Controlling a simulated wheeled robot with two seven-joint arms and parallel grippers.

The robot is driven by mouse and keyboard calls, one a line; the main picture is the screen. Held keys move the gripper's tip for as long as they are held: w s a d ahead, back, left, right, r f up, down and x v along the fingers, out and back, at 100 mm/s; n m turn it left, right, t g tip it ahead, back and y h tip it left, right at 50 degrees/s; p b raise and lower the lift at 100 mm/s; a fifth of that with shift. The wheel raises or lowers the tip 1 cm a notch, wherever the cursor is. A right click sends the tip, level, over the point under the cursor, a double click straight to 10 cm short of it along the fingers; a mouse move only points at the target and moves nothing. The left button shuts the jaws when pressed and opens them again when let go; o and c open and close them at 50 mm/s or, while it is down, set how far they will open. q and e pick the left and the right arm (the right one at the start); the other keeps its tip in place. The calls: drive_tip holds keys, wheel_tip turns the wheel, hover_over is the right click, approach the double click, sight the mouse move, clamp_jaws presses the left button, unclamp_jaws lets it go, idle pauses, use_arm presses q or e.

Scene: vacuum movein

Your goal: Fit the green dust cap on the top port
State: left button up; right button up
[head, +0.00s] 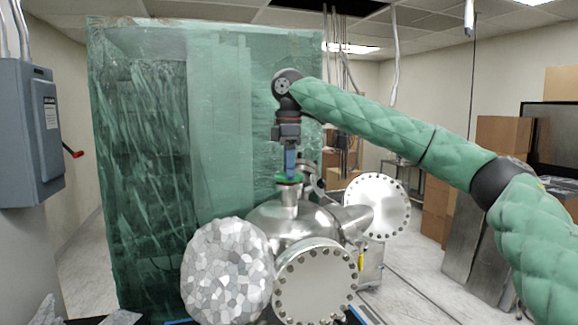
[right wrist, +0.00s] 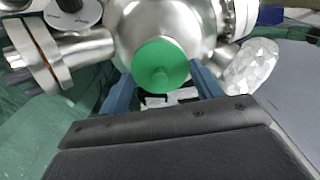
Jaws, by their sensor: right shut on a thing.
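The green dust cap (head: 289,178) sits right at the mouth of the top port (head: 289,195), on the upper side of the steel chamber (head: 265,222). It looks about level; whether it is fully seated or just above the rim I cannot tell. My right gripper (head: 290,172) points straight down from above and is shut on the cap. In the right wrist view the cap (right wrist: 162,62) shows as a round green disc with a small knob, between the two blue fingers (right wrist: 162,88), and it hides the port. My left gripper is not in view.
Large bolted flanges (head: 315,285) (head: 377,203) and a foil-wrapped flange (head: 226,270) stick out around the chamber. A tall green wrapped crate (head: 150,150) stands behind at left. Cardboard boxes (head: 500,138) stand at right. A grey electrical box (head: 30,130) hangs on the left wall.

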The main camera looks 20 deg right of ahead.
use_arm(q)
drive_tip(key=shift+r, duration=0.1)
use_arm(e)
drive_tip(key=shift+f, duration=0.55)
idle(0.6)
drive_tip(key=o, duration=1.1)
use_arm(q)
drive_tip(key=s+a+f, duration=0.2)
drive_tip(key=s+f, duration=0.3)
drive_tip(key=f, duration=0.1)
use_arm(e)
drive_tip(key=shift+r, duration=0.3)
drive_tip(key=shift+r+b, duration=0.55)
drive_tip(key=shift+r, duration=0.4)
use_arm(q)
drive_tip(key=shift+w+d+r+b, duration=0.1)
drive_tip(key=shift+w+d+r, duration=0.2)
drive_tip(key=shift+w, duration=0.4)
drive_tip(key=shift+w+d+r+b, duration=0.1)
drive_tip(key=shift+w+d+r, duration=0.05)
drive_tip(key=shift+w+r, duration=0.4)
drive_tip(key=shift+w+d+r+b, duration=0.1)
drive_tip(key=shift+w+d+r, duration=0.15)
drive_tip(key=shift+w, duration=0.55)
use_arm(e)
drive_tip(key=shift+r, duration=2.65)
